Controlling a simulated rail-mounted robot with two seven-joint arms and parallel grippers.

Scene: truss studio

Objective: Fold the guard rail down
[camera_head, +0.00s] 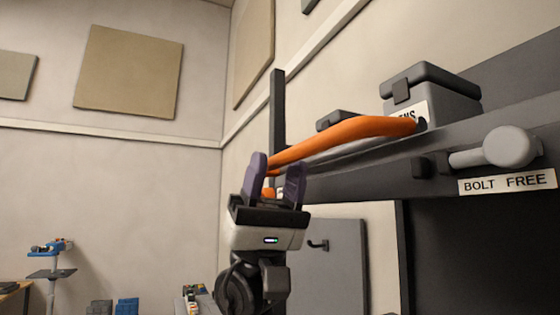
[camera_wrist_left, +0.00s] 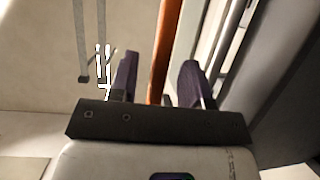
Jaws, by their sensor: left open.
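The guard rail (camera_head: 345,134) is an orange bar. In the head view it slopes down to the left along the front of a grey shelf, and its left end meets my left gripper (camera_head: 277,162). That gripper points up, with its two dark purple fingers spread. In the left wrist view the orange rail (camera_wrist_left: 162,45) runs between the spread fingers of the left gripper (camera_wrist_left: 158,72), with visible gaps on both sides. I cannot tell how deep between the fingers it sits. My right gripper is out of view.
A grey lidded case (camera_head: 445,92) stands on the shelf behind the rail. A pale round-ended bolt (camera_head: 508,147) sits to the right, above a "BOLT FREE" label (camera_head: 507,182). A dark upright post (camera_head: 277,110) rises just behind my gripper. Open room lies to the left.

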